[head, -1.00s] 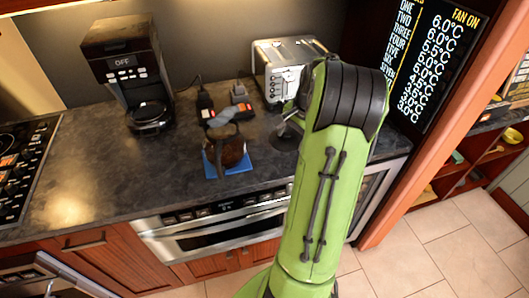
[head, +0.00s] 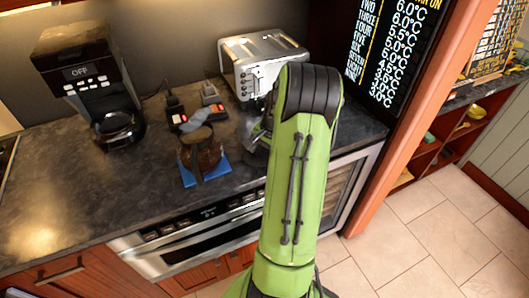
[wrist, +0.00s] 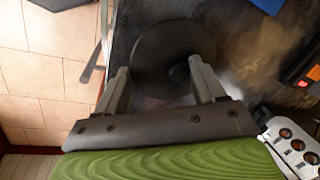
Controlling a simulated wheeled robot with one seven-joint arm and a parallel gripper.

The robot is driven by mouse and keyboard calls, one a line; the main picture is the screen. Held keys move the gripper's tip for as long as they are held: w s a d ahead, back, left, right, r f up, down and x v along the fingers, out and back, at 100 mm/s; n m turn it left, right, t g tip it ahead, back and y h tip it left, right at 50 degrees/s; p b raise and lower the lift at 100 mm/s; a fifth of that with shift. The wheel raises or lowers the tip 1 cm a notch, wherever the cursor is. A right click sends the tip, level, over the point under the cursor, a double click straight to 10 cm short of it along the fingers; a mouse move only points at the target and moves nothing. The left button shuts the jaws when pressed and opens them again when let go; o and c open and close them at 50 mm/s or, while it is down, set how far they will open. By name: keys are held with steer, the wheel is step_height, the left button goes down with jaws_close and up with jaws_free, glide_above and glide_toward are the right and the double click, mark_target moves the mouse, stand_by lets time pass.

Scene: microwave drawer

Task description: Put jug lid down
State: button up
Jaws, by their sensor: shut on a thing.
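The jug lid (wrist: 160,62) is a dark round disc with a small raised knob. My gripper (wrist: 163,88) is shut on it, with one finger at each side in the wrist view. The lid is held over or against the dark worktop; I cannot tell whether it touches. In the head view my gripper (head: 257,136) is mostly hidden behind my green arm, just in front of the toaster. A brown rounded jug (head: 205,157) with a grey handle-like part stands to its left on a blue mat (head: 188,179).
The toaster (head: 262,62) stands close behind my gripper; its knobs show in the wrist view (wrist: 293,144). A socket block with red lights (head: 187,118) is behind the jug. A coffee maker (head: 90,85) stands left. The worktop (head: 75,180) is clear at front left.

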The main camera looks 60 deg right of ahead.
steer(key=shift+f+b, duration=0.4)
steer(key=shift+f, duration=0.2)
steer(key=o, duration=1)
steer(key=shift+a+f, duration=0.1)
